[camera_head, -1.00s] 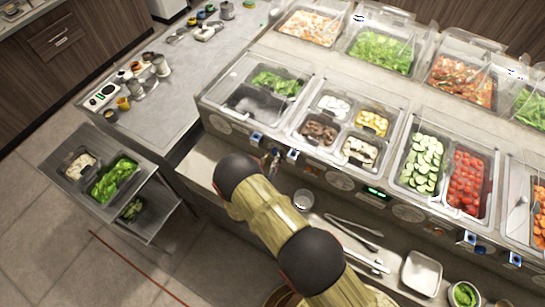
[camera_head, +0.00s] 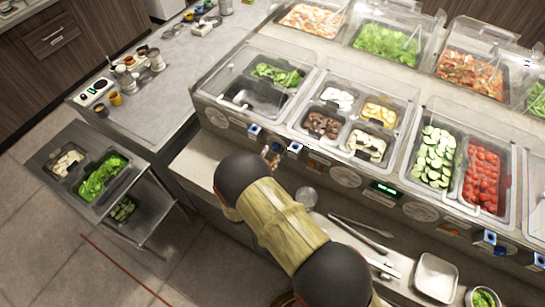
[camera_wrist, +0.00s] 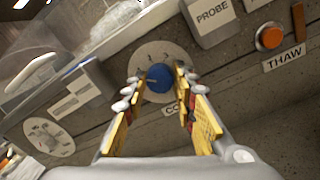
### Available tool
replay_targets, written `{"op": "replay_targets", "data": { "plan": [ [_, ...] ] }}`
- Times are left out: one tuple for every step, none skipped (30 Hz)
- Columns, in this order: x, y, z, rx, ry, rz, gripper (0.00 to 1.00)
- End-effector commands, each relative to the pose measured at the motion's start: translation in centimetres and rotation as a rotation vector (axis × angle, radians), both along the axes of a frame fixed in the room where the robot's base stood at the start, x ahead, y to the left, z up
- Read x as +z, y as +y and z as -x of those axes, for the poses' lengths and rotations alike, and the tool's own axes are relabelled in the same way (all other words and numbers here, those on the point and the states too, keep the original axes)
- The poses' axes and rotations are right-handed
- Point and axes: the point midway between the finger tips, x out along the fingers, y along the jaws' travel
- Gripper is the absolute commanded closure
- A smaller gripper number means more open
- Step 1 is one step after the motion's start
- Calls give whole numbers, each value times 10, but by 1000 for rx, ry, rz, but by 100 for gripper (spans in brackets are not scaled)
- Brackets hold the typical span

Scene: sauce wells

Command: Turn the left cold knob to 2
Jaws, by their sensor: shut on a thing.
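The left cold knob (camera_wrist: 159,79) is a round blue knob on a pale dial plate (camera_wrist: 151,53) in the wrist view. My gripper (camera_wrist: 158,91) has one finger on each side of the knob and is shut on it. The knob's label below is partly hidden by my right finger, with only its first letters showing. Small marks show on the dial, but I cannot read for certain which number the knob points to. In the head view my gripper (camera_head: 272,156) is at the counter's front panel, small and partly hidden behind my arm.
In the wrist view an orange button (camera_wrist: 270,37) sits above a THAW label (camera_wrist: 284,58), right of a PROBE label (camera_wrist: 212,15). A second dial (camera_wrist: 48,137) is at lower left. In the head view, food wells stand above the panel, and tongs (camera_head: 361,225) lie on the lower shelf.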

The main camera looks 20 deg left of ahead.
Motion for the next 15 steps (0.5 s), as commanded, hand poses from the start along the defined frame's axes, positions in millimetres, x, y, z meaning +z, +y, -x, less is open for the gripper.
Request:
{"op": "replay_targets", "data": {
  "plan": [
    [-4, 1, 0, 0, -5, -45, 98],
    [-5, 0, 0, 0, -8, -73, 98],
    [-5, 0, 0, 1, -11, -111, 98],
    [-5, 0, 0, 0, -13, -141, 98],
    [-5, 0, 0, 0, -16, -169, 98],
    [-5, 0, 0, 1, -19, -206, 98],
    [-5, 0, 0, 1, -21, -233, 98],
    [-5, 0, 0, 1, -24, -262, 98],
    [-5, 0, 0, 1, -26, -300, 98],
    [-6, 0, 0, 1, -29, -329, 98],
    [-5, 0, 0, 2, -31, -357, 98],
    [-6, 0, 0, 1, -34, -395, 98],
    [-5, 0, 0, 1, -37, -423, 98],
    [-6, 0, 0, 1, -39, -450, 98],
    [-6, 0, 0, 1, -43, -486, 98]
  ]
}}
